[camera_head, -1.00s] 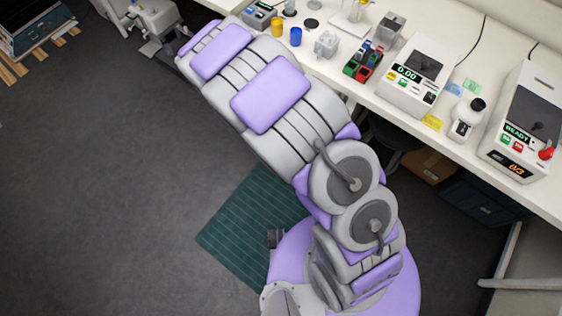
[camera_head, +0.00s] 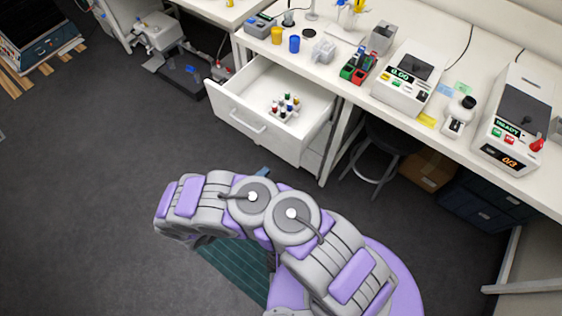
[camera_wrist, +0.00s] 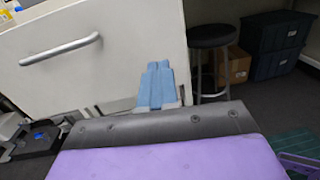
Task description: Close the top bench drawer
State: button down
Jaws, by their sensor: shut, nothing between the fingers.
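The top bench drawer (camera_head: 270,144) is pulled out from under the white bench, in the upper middle of the head view. Its white front has a bar handle (camera_head: 242,121). A small rack of colour-capped vials (camera_head: 286,107) sits inside it. In the wrist view the drawer front (camera_wrist: 125,55) fills the upper left, with its handle (camera_wrist: 60,50) to the left. My gripper (camera_wrist: 157,68) shows there as two blue fingers held together, empty, in front of the lower right part of the drawer front. I cannot tell whether they touch it. In the head view my arm mostly hides the gripper.
The bench top (camera_head: 350,98) carries cups, a tube rack, a balance (camera_head: 408,80) and a shaker (camera_head: 515,120). A stool (camera_head: 375,160) and a cardboard box (camera_head: 428,170) stand under the bench, right of the drawer.

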aim_at(287, 151)
notch_tip(287, 151, down, 3)
jog(key=s+a+n+y, duration=0.1)
jog(key=s+a+n, duration=0.1)
jog(key=shift+t, duration=0.4)
jog(key=b+x, duration=0.1)
jog(key=x, duration=0.3)
jog(key=b+x, duration=0.1)
jog(key=x, duration=0.4)
jog(key=b+x, duration=0.2)
jog(key=x, duration=0.2)
jog(key=shift+d+f, duration=0.3)
jog(key=shift+w+d, duration=0.1)
jog(key=shift+w, duration=0.15)
jog(key=shift+r, duration=0.1)
